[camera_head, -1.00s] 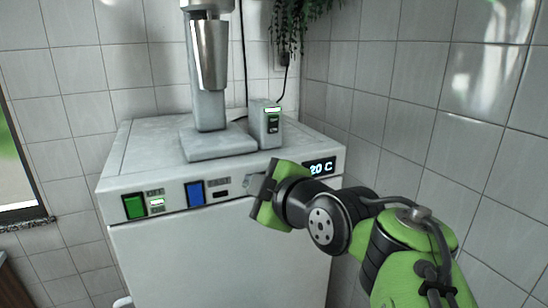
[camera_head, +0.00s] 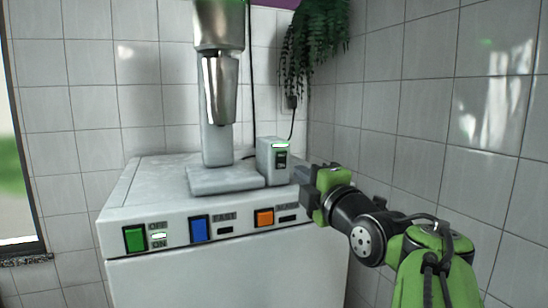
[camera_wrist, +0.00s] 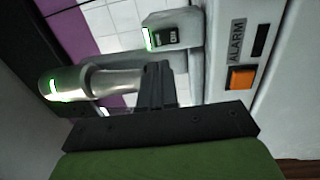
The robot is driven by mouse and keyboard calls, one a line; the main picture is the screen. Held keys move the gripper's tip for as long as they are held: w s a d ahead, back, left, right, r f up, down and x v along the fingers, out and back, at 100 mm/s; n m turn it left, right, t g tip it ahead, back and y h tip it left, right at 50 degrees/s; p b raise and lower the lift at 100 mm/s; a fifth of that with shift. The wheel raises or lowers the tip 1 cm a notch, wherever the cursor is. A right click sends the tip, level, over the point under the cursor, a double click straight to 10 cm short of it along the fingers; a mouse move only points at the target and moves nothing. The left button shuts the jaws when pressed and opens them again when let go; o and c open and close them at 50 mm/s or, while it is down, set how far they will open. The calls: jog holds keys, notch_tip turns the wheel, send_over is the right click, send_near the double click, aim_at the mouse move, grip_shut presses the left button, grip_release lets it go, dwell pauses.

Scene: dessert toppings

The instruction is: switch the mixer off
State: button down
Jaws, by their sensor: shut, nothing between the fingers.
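The mixer has a grey stand and base with a metal cup (camera_head: 222,90), and stands on the white cabinet. Its small grey switch box (camera_head: 266,160) is to the right of the base, with a lit green-white lamp on top and a dark rocker switch (camera_head: 281,159) on its front. The wrist view shows the box (camera_wrist: 188,28) sideways, its switch (camera_wrist: 172,38) marked ON, and the shiny cup (camera_wrist: 100,82). My gripper (camera_head: 303,180) is shut and empty, just right of and apparently in front of the box. In the wrist view its dark fingers (camera_wrist: 157,78) point toward the box; contact cannot be told.
The cabinet front (camera_head: 180,275) carries a green switch (camera_head: 135,239), a blue button (camera_head: 199,229) and an orange alarm button (camera_head: 264,217). A hanging plant (camera_head: 315,45) and cable are behind the box. Tiled walls (camera_head: 420,130) close off the back and right.

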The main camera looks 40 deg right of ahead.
aim_at(280, 156)
jog(key=p+x, duration=0.2)
jog(key=x, duration=0.6)
jog(key=shift+w+d, duration=0.1)
jog(key=shift+w, duration=0.2)
